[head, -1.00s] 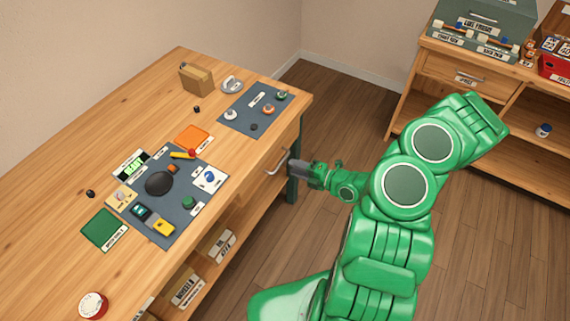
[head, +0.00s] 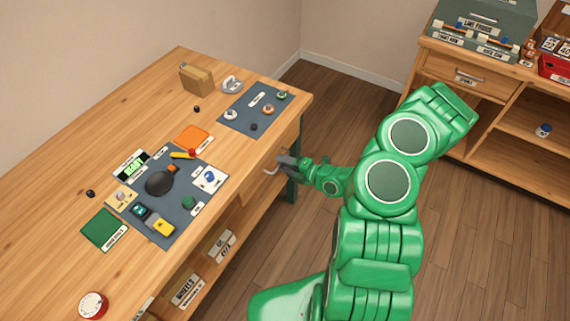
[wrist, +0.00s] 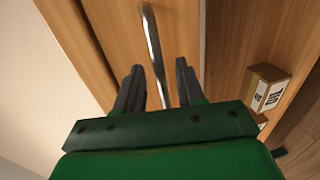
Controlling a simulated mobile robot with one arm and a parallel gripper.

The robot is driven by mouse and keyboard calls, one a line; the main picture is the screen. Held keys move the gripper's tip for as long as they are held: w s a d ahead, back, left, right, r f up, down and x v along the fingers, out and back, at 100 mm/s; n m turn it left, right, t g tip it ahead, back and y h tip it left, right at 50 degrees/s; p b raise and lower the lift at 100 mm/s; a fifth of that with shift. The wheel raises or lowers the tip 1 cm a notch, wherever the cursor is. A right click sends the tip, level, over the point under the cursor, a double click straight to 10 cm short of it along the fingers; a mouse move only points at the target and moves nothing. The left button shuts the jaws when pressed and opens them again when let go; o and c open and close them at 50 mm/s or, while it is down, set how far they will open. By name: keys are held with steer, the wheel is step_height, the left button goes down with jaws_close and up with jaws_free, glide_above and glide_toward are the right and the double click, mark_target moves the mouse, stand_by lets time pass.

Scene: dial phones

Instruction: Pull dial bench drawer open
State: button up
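The dial bench (head: 60,190) is a wooden workbench on the left. Its drawer has a wooden front (wrist: 182,40) under the bench top's right edge. A silver bar handle (head: 271,170) is on that front; it also shows in the wrist view (wrist: 151,35). My gripper (head: 285,162) is at the handle. In the wrist view my gripper (wrist: 158,88) has its dark fingers apart, one on each side of the bar, with visible gaps. The drawer looks shut, its front near the bench edge.
A lower shelf holds labelled boxes (head: 222,245), one near my gripper in the wrist view (wrist: 266,88). A green bench leg (head: 292,186) stands just beside my gripper. Wooden floor (head: 335,110) is free between the bench and the shelf unit (head: 500,125).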

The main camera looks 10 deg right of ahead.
jaws_close()
steer(key=shift+d, duration=0.1)
steer(key=f+v, duration=0.2)
steer(key=v, duration=0.9)
steer(key=s+f+v, duration=0.1)
steer(key=f+v, duration=0.2)
steer(key=v, duration=0.9)
steer(key=shift+d, duration=0.45)
steer(key=shift+s, duration=0.1)
jaws_free()
steer(key=shift+d, duration=0.1)
steer(key=v, duration=0.7)
steer(key=shift+s+d, duration=0.2)
steer(key=shift+s, duration=0.1)
steer(key=shift+r, duration=0.1)
